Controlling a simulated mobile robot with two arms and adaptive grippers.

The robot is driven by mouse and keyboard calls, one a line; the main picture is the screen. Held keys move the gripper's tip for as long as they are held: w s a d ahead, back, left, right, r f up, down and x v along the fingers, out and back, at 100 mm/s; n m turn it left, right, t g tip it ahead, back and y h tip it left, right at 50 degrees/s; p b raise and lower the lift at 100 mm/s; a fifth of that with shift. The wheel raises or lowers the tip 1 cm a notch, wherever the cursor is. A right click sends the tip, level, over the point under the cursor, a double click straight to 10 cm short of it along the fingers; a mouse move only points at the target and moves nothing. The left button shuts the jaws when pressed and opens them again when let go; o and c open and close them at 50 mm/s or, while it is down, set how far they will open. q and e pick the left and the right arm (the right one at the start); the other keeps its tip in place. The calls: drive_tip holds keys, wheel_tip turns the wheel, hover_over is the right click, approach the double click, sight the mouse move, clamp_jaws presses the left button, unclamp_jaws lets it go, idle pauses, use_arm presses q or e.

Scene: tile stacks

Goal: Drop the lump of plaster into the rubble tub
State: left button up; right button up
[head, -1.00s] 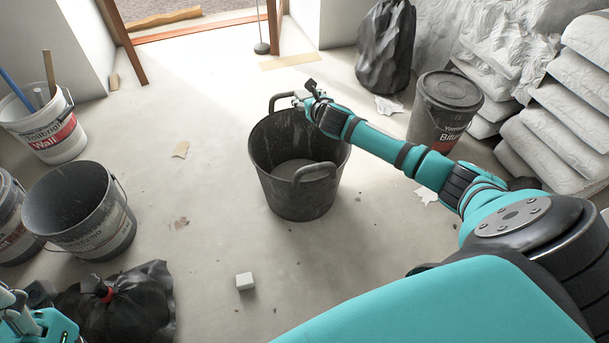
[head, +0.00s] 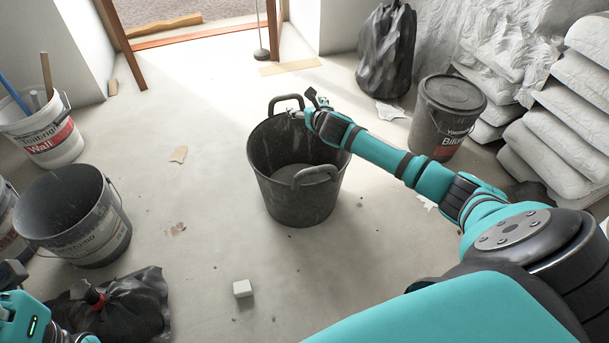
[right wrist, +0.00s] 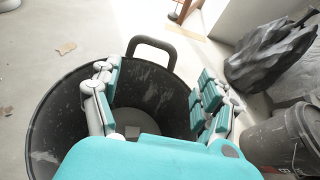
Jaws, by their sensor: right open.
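The black rubble tub (head: 300,205) stands upright on the floor in the middle of the head view, its two handles raised. My right gripper (head: 302,115) is over its far rim. In the right wrist view my right gripper (right wrist: 152,100) is open, with its fingers apart over the tub (right wrist: 60,120) and nothing between them. A small whitish block (head: 243,288) lies on the floor in front of the tub. My left gripper's fingers are not visible.
Buckets (head: 75,225) and a black sack (head: 125,305) stand at the left. A lidded bucket (head: 447,115), another black sack (head: 387,50) and stacked white bags (head: 560,150) are at the right. The floor left of the tub is mostly clear, with scraps.

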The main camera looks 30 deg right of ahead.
drive_tip(key=v, duration=1.2)
idle(0.3)
